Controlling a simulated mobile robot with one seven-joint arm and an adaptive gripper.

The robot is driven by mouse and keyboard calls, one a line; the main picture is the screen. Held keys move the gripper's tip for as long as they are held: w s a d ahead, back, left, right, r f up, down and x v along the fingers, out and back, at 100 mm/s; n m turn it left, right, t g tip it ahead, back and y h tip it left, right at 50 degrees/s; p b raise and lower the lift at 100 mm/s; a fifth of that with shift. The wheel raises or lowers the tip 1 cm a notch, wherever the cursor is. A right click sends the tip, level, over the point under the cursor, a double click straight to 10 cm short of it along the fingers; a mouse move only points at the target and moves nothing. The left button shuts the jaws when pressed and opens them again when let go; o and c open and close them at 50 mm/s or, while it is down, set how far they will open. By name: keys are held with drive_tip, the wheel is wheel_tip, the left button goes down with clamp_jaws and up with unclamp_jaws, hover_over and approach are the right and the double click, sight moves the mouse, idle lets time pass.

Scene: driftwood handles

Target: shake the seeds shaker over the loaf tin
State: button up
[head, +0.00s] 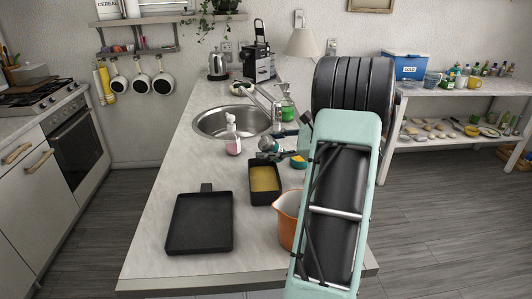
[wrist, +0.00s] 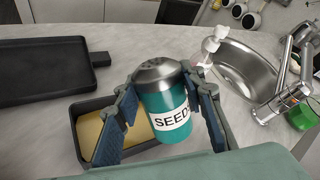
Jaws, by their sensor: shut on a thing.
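The seeds shaker (wrist: 168,112) is a teal can with a silver holed cap and a white "SEEDS" label, partly cut by a finger. My gripper (wrist: 162,85) is shut on it, one blue-padded finger on each side. In the wrist view its cap points up the picture, leaning slightly left. The loaf tin (wrist: 79,135) is black, holds yellow dough, and lies below and behind the shaker. In the head view the tin (head: 252,198) stands on the counter, and the shaker (head: 267,144) shows small near its far end. My arm hides part of the gripper (head: 275,153).
A black tray (head: 200,225) lies left of the tin. An orange pot (head: 286,215) stands close on the right, partly behind my arm. A soap bottle (head: 232,138) and the sink (head: 212,122) are beyond.

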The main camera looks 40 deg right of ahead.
drive_tip(key=n+b, duration=0.1)
drive_tip(key=h+b, duration=0.1)
drive_tip(key=n+g+h, duration=0.1)
drive_tip(key=shift+d+f+n+b, duration=0.25)
drive_tip(key=shift+f+n+b, duration=0.05)
drive_tip(key=shift+b, duration=0.1)
drive_tip(key=n+h+b, duration=0.1)
drive_tip(key=h+b, duration=0.1)
drive_tip(key=n+h+b, duration=0.1)
drive_tip(key=b, duration=0.1)
drive_tip(key=shift+d+f+n+g+h, duration=0.2)
drive_tip(key=shift+n+g+h, duration=0.1)
drive_tip(key=shift+h, duration=0.1)
drive_tip(key=b, duration=0.2)
drive_tip(key=n+h+b, duration=0.1)
drive_tip(key=shift+f+h+b, duration=0.3)
drive_tip(key=shift+b, duration=0.05)
drive_tip(key=n+h+b, duration=0.1)
drive_tip(key=b, duration=0.2)
drive_tip(key=n+h+b, duration=0.1)
drive_tip(key=b, duration=0.2)
drive_tip(key=shift+a+f+h, duration=0.1)
drive_tip(key=shift+f+h, duration=0.2)
drive_tip(key=shift+r+n+b, duration=0.15)
drive_tip(key=shift+n+b, duration=0.15)
drive_tip(key=shift+b, duration=0.25)
drive_tip(key=shift+h, duration=0.3)
drive_tip(key=shift+r, duration=0.15)
drive_tip(key=shift+r+p, duration=0.7)
drive_tip(key=shift+r, duration=0.05)
